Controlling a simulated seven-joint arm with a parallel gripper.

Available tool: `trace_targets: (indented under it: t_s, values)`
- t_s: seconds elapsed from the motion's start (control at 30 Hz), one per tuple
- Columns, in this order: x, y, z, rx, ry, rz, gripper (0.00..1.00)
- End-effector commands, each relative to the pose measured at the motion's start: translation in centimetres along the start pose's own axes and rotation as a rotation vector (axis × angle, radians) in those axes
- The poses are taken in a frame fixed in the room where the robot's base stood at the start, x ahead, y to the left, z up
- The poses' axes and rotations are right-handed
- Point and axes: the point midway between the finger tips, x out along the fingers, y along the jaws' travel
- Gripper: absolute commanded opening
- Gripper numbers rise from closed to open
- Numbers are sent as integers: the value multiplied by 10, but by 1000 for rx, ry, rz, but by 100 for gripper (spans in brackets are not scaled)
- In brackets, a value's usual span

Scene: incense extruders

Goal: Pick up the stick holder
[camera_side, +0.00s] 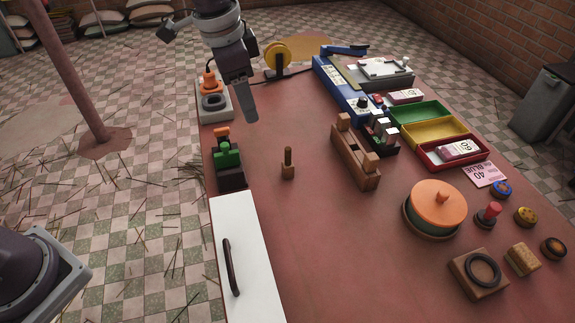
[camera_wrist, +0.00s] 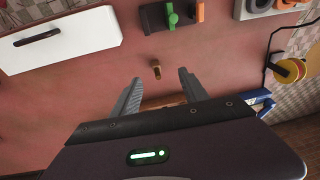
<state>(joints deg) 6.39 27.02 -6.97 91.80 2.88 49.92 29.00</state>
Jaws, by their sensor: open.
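The stick holder looks to be the small wooden block with an upright peg (camera_side: 288,168) that stands alone on the red table. It also shows in the wrist view (camera_wrist: 156,71), beyond and between my two fingers. My gripper (camera_side: 247,108) is above the table, up and to the left of the holder in the side view, and touches nothing. In the wrist view my gripper (camera_wrist: 160,76) has its grey fingers spread apart with nothing between them.
A green and orange device (camera_side: 228,162) stands left of the holder, and a long wooden rack (camera_side: 355,157) stands to its right. A white panel with a dark handle (camera_side: 245,265) is at the front left. The table around the holder is clear.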

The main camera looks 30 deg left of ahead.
Motion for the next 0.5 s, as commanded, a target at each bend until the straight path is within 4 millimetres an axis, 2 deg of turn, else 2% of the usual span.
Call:
trace_targets:
  t_s: [0.03,0.1,0.2,0.5]
  values:
    - [38,0,-17,58,-22,36,52]
    - [82,2,-34,132,-36,73,52]
    - [124,5,-46,196,-46,106,52]
    - [170,13,-49,229,-51,124,52]
